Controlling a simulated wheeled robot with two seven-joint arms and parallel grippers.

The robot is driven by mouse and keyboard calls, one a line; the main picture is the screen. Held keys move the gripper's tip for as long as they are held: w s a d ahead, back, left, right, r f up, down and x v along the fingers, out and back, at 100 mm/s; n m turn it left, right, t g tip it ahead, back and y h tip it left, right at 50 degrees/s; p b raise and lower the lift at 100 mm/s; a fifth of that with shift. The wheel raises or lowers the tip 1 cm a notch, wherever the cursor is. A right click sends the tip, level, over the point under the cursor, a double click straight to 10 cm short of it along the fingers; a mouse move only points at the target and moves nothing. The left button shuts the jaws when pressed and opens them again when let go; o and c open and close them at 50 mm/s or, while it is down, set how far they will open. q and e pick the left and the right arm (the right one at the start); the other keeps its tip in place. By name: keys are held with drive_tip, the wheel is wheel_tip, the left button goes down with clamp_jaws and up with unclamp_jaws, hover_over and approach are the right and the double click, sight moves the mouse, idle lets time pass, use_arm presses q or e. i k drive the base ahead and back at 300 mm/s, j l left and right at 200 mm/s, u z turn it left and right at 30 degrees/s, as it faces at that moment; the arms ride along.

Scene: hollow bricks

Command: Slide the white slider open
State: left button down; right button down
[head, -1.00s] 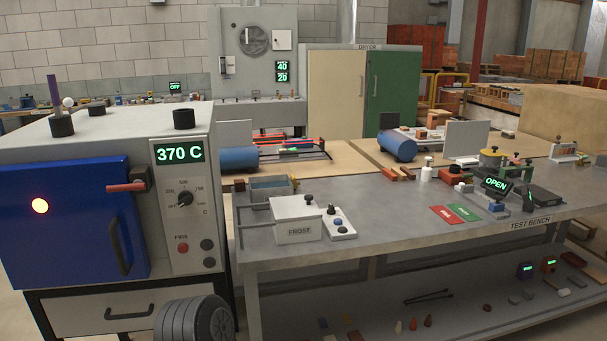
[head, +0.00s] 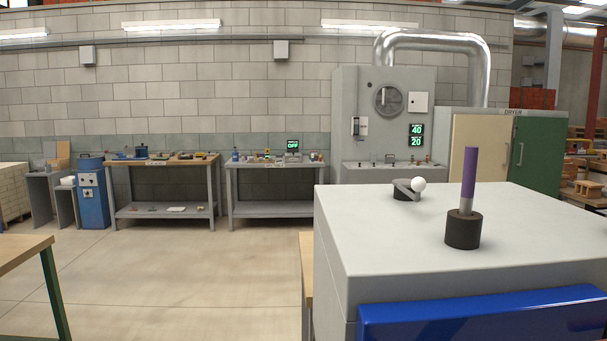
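I cannot make out with certainty which part is the white slider. A white plate (head: 418,102) sits on the front of the tall grey cabinet (head: 350,88) at the back. A small pale fitting with a dark part (head: 359,126) is on the same cabinet, to the left of the plate. At this distance I cannot tell whether either one slides or is open. Neither of my grippers is in view.
A grey-topped furnace (head: 375,245) with a blue door (head: 480,318) fills the near right. A purple rod (head: 470,175) stands in a black socket (head: 463,230) on it. Benches (head: 165,161) line the back wall. The floor (head: 180,275) at left is clear.

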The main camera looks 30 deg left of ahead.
sight(419, 184)
drive_tip(key=j, duration=1.3)
